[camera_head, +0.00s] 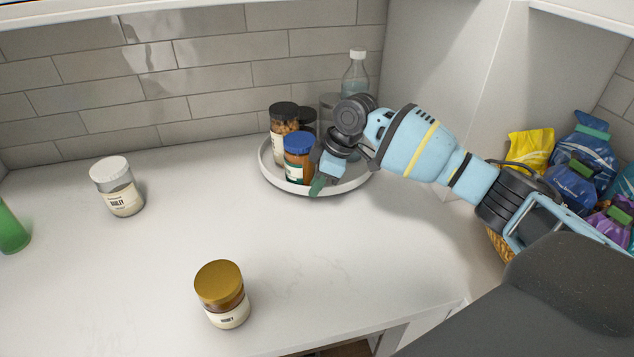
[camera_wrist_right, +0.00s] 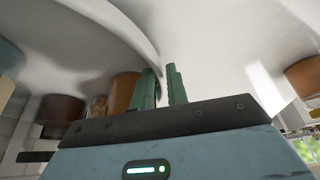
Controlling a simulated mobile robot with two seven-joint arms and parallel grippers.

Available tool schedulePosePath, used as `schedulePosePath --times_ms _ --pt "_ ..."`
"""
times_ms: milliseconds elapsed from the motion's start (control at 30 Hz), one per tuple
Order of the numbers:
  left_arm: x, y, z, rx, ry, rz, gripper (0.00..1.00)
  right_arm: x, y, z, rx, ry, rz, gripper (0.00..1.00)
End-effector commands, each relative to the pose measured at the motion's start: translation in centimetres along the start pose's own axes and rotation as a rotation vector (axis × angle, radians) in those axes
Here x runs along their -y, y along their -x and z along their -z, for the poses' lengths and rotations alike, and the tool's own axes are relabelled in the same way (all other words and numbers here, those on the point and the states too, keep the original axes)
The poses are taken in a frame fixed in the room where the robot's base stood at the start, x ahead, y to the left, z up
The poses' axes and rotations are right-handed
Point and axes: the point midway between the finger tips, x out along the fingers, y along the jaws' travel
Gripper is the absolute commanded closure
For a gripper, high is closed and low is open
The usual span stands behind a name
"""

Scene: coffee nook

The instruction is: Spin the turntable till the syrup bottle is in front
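The round white turntable (camera_head: 275,178) stands on the counter near the back wall.
A white-lidded jar (camera_head: 117,187) stands at left and a gold-lidded jar (camera_head: 222,294) near the front edge. A green item (camera_head: 10,230) is at the far left. A basket of colourful bags (camera_head: 575,180) is at right. The counter between is clear.

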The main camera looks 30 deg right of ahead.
Motion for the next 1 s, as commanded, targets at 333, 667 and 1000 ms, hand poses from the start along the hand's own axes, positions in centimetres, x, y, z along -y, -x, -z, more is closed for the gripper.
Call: schedulePosePath --times_ms 333,667,1000 --pt "-0.2 0.0 0.1 -0.002 0.007 0.000 0.64 0.0 0.0 0.0 0.000 0.000 0.000 1.00" --pt "-0.2 0.0 0.1 -0.002 0.006 -0.001 0.64 0.0 0.0 0.0 0.001 -0.001 0.000 1.00" --pt "-0.2 -0.1 -0.8 0.013 0.005 -0.003 0.64 -0.8 -0.8 1.2 0.001 -0.019 -0.005 1.00"
